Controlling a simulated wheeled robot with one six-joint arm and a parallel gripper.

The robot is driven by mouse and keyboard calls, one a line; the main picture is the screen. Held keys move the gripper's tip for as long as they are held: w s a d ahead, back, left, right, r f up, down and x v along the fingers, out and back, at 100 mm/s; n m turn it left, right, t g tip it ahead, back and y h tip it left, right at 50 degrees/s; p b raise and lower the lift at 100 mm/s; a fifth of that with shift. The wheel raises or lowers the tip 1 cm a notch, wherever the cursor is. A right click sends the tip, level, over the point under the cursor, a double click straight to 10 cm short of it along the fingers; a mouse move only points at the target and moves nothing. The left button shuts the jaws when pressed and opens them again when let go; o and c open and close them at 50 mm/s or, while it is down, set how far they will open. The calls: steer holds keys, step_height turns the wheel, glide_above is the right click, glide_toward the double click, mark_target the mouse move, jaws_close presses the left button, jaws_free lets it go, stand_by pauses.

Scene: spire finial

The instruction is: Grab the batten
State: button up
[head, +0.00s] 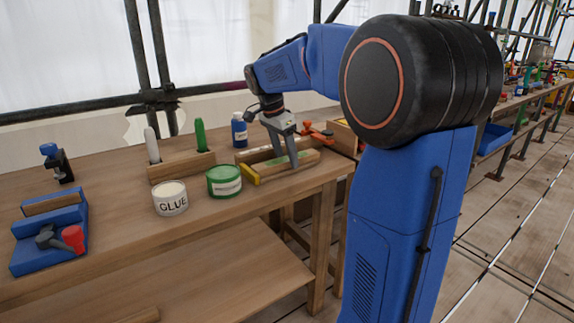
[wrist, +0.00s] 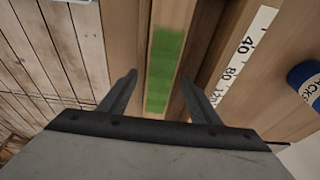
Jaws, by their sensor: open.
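The batten is a light wooden strip with a green patch; in the head view the batten (head: 300,160) lies near the table's right end, with a yellow end at its left. In the wrist view the batten (wrist: 172,14) runs up the picture between the fingers, its green patch facing me. My gripper (head: 291,162) is open and points down at the batten. In the wrist view my gripper (wrist: 158,92) has one finger on each side of the strip, with a gap to each. I cannot tell how far down the fingertips reach.
A green tin (head: 224,182) and a glue tub (head: 170,200) stand left of the batten. A blue bottle (head: 239,131), a holder with upright tools (head: 180,167) and an orange tool (head: 318,134) are near. A ruler (wrist: 243,52) lies alongside. A blue stand (head: 48,250) is far left.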

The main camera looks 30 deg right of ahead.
steer(key=c, duration=1.3)
steer(key=shift+o, duration=0.2)
steer(key=shift+r, duration=0.1)
